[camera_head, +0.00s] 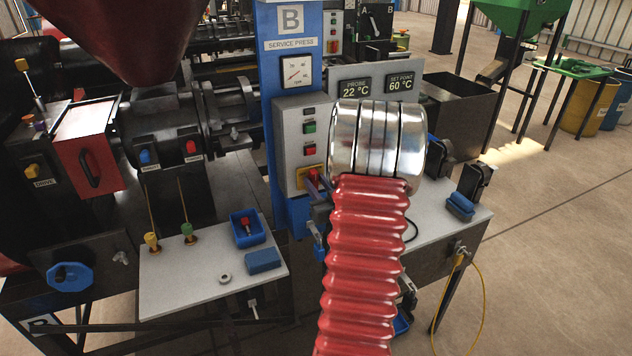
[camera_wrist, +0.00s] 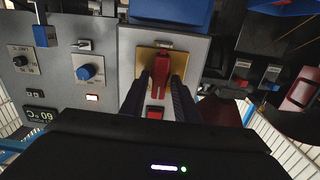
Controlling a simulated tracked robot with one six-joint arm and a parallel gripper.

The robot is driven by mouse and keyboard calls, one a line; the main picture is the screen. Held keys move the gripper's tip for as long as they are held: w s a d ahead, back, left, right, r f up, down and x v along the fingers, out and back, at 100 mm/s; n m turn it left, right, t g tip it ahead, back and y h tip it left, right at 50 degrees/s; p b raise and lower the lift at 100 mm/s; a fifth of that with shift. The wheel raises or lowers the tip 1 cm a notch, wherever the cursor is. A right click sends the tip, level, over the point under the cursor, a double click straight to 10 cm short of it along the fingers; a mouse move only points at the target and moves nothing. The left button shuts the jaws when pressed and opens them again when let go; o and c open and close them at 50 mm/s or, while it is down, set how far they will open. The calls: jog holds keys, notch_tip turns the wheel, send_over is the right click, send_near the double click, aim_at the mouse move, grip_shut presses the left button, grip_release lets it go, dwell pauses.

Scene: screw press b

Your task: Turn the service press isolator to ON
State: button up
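The isolator is a red handle (camera_wrist: 159,72) on a yellow plate (camera_wrist: 177,62) at the lower end of the grey control box. In the wrist view the handle lies upright in the picture, along the box's length. The fingers of my gripper (camera_wrist: 161,82) straddle it, one on each side, with what look like narrow gaps, so the gripper seems open around it. In the head view the red isolator (camera_head: 313,175) shows small at the left of my arm, with a dark finger of my gripper (camera_head: 320,187) beside it. Any ON mark is unreadable.
The control box (camera_head: 292,130) also carries a green and a red button. The blue column (camera_head: 270,75) with a gauge stands behind it. Temperature displays (camera_head: 355,88) are at the right. A grey shelf (camera_head: 190,275) with a blue tray (camera_head: 246,240) lies at the lower left.

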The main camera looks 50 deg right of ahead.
jog(key=shift+o, duration=0.8)
jog(key=shift+r, duration=0.25)
jog(key=shift+s+a+r, duration=0.1)
jog(key=shift+s, duration=0.2)
jog(key=v, duration=1.3)
jog(key=shift+f, duration=0.25)
